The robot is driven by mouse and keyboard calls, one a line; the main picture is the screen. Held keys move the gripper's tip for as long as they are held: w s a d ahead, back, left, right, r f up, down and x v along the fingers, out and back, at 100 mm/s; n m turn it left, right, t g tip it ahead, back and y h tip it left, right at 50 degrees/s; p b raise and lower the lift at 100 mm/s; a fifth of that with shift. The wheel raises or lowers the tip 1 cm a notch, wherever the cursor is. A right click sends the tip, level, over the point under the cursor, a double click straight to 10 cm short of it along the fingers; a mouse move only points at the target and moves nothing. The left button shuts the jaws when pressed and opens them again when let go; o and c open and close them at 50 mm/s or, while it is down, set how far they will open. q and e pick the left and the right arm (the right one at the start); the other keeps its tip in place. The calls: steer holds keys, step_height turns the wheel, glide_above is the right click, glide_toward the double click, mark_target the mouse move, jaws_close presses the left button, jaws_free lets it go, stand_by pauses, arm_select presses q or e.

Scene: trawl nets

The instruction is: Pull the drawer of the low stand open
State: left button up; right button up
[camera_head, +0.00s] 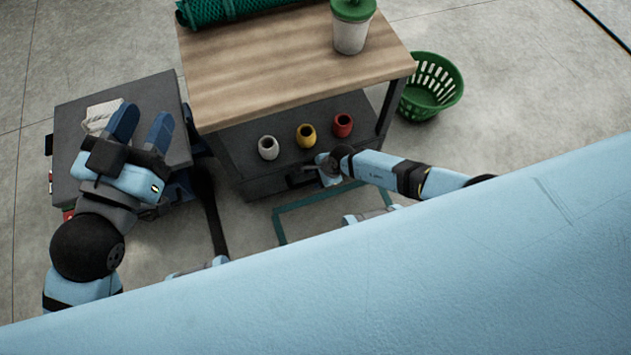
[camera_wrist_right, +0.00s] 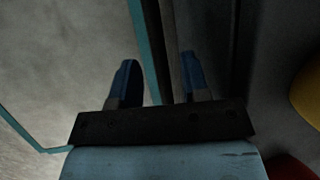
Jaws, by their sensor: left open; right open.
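A low dark grey stand (camera_head: 232,165) stands beneath the wooden table top, its front facing me. The drawer front is in shadow, and I cannot make out its gap. My right gripper (camera_head: 303,178) is at the stand's front, low down. In the right wrist view its two blue fingers (camera_wrist_right: 158,75) are apart, with the dark front edge running close by the right finger. I cannot tell whether a handle lies between them. My left gripper (camera_head: 141,127) is open and empty above a grey-topped unit (camera_head: 75,97) on the left.
White (camera_head: 268,148), yellow (camera_head: 306,136) and red (camera_head: 342,125) pots stand on the stand's top. The table (camera_head: 270,75) holds a green net roll (camera_head: 235,8) and a green-lidded cup (camera_head: 350,33). A green basket (camera_head: 432,88) stands right. A teal outline (camera_head: 280,228) marks the floor in front.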

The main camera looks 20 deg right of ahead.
steer(key=shift+w+a+f, duration=0.1)
steer(key=shift+a+f, duration=0.2)
steer(key=shift+f, duration=0.35)
arm_select(q)
steer(key=shift+w+a+r+m+h, duration=0.15)
steer(key=shift+m+h, duration=0.15)
steer(key=shift+m, duration=0.1)
arm_select(e)
jaws_close()
